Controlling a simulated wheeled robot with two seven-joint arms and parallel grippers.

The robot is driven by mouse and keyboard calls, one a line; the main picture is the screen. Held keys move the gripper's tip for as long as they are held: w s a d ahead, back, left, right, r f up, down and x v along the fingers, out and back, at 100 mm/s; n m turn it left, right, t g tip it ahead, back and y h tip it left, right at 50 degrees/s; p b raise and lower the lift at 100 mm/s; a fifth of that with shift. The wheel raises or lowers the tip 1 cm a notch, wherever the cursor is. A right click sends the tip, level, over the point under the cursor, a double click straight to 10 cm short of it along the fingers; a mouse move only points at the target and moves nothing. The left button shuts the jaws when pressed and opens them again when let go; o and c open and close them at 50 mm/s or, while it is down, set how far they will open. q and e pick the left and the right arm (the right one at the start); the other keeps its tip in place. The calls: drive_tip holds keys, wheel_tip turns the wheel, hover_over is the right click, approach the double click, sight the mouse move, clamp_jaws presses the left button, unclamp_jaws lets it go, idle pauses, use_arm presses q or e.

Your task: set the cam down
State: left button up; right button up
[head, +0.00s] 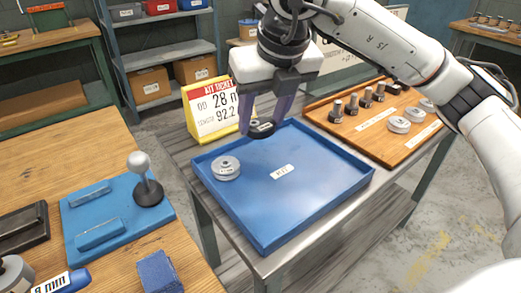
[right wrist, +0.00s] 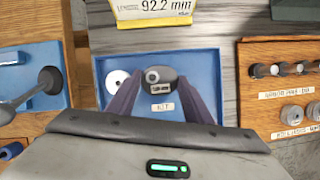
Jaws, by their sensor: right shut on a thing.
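My right gripper (head: 266,117) is shut on the cam (head: 262,129), a small dark part with a pale label, and holds it over the back part of the blue tray (head: 320,217). In the right wrist view the cam (right wrist: 160,84) sits between the purple fingers (right wrist: 160,95) and shows a round grey hub. The gap between cam and tray floor is hard to judge. A grey round part (head: 226,168) sits in the tray's left corner. A label (head: 282,172) lies on the tray floor. My left gripper is not in view.
A yellow-framed ticket sign (head: 213,108) stands behind the tray. A wooden board (head: 373,122) with several dark pegs and grey discs lies to the right. A wooden bench at left holds a blue fixture with a ball-topped lever (head: 146,180). The tray's front and right are clear.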

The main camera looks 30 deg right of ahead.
sight(264, 136)
drive_tip(key=shift+f, duration=3)
drive_tip(key=shift+f+b, duration=0.2)
drive_tip(key=shift+b, duration=0.25)
drive_tip(key=o, duration=1.4)
drive_tip(key=shift+r, duration=0.1)
drive_tip(key=p+v, duration=0.1)
drive_tip(key=v, duration=0.6)
drive_tip(key=shift+s+a+r, duration=0.1)
drive_tip(key=shift+r, duration=0.2)
